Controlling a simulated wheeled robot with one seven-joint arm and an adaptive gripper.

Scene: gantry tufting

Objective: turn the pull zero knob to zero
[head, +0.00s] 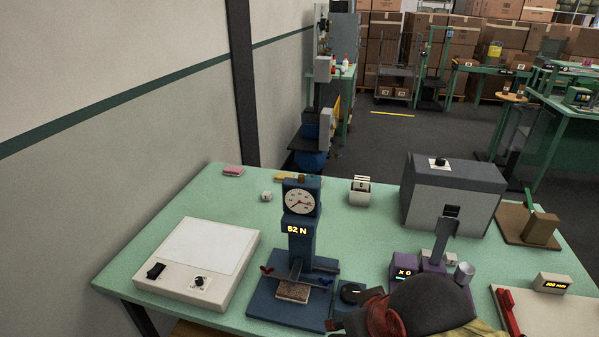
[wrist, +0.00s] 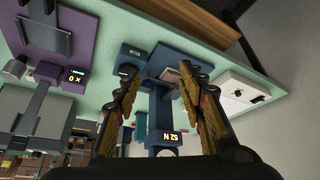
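A dark round knob (head: 352,292) sits on a small blue box beside the tester's base, partly behind my arm. That small box also shows in the wrist view (wrist: 130,53), where the picture is turned upside down. My gripper (wrist: 162,78) is open and empty, its fingers apart in front of the tester.
A white panel box (head: 205,262) with a switch and small knob lies left. A purple unit (head: 405,272) reading x 0 stands right of the knob, near my arm. A grey box (head: 452,195) stands at the back right. The table's left back is mostly clear.

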